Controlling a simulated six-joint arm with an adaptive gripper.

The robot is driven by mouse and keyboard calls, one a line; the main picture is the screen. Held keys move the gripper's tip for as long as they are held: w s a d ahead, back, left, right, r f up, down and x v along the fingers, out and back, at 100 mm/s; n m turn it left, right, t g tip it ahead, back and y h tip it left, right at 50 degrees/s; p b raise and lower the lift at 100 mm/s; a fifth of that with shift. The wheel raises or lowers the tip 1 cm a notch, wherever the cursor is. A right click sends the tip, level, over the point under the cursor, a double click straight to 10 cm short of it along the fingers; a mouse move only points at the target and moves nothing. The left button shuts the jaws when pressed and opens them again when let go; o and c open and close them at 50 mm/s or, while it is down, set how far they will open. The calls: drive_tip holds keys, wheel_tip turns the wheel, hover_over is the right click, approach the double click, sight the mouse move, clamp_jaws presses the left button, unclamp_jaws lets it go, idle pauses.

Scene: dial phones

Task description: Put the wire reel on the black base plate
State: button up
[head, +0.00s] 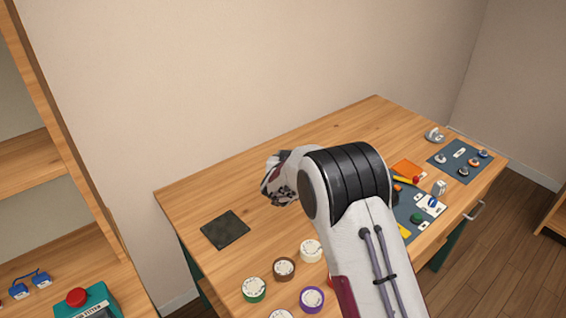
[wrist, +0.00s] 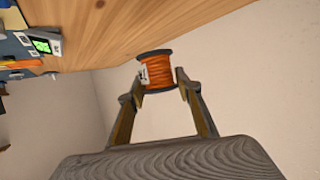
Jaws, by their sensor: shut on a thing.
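The wire reel (wrist: 158,72), wound with orange wire between dark flanges, shows in the wrist view between the fingertips of my gripper (wrist: 160,88). My gripper is shut on it, and the reel appears raised off the table. In the head view my gripper (head: 275,187) is over the back part of the table, to the right of the black base plate; the reel is not clearly seen there. The black base plate (head: 225,230) lies flat and bare on the left part of the table.
Several round rolls, such as a green one (head: 254,290) and a brown one (head: 284,269), stand along the table's front. A blue-grey mat (head: 440,160) with small parts lies at the right. The wooden table (head: 190,195) is clear around the base plate.

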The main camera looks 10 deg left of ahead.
drive_tip(key=s+a+r+n+y, duration=0.1)
drive_tip(key=s+a+n+y, duration=0.1)
drive_tip(key=s+a, duration=1.4)
drive_tip(key=s, duration=0.4)
drive_tip(key=shift+a+r, duration=0.15)
drive_tip(key=shift+a, duration=0.25)
hover_over(225, 229)
drive_tip(key=shift+s+f, duration=0.1)
drive_tip(key=shift+f, duration=3)
drive_tip(key=shift+f, duration=1.9)
